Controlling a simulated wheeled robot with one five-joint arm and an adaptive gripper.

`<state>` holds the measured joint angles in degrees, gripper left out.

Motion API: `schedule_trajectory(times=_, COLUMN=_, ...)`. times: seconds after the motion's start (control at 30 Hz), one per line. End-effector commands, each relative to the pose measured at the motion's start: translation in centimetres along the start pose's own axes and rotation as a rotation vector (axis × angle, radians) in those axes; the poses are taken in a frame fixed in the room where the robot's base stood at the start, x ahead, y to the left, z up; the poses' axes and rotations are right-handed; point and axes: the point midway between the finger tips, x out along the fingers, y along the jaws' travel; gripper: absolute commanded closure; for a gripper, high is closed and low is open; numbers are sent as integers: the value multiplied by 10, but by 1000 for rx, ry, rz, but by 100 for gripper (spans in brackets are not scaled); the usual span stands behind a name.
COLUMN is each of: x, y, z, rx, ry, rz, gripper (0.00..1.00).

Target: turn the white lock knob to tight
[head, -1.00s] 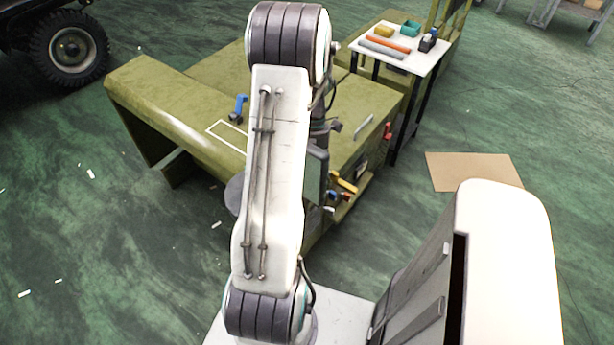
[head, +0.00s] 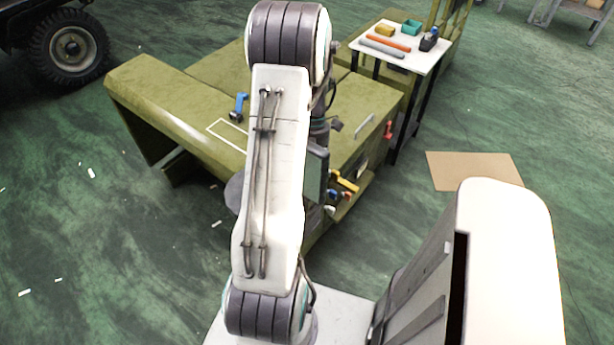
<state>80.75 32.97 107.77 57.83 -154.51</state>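A small pale piece (head: 330,210), possibly the white lock knob, shows low on the end face of the green chassis (head: 355,150), just right of my arm. It is too small and too partly hidden to tell its setting. A blue knob (head: 334,195), a small red part and a yellow handle (head: 346,183) sit close above it. My arm stands in front of this area. My wrist links show as dark parts along the arm's right side, close to the knobs. My gripper's fingers are hidden behind the arm, so contact with a knob cannot be seen.
A blue lever (head: 239,107) stands on the chassis top beside a white outlined rectangle. A red handle (head: 388,130) juts from its right side. A white-topped table (head: 425,55) with tools stands behind. A cardboard sheet (head: 474,171) lies on open floor at right.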

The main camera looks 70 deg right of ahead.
Motion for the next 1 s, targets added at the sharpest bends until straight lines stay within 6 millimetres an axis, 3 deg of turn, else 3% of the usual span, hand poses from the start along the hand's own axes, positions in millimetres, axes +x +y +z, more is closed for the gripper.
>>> schedule_trajectory(times=1.0, x=7, y=3, z=2, rx=-1, ry=-1, rz=-2, gripper=100)
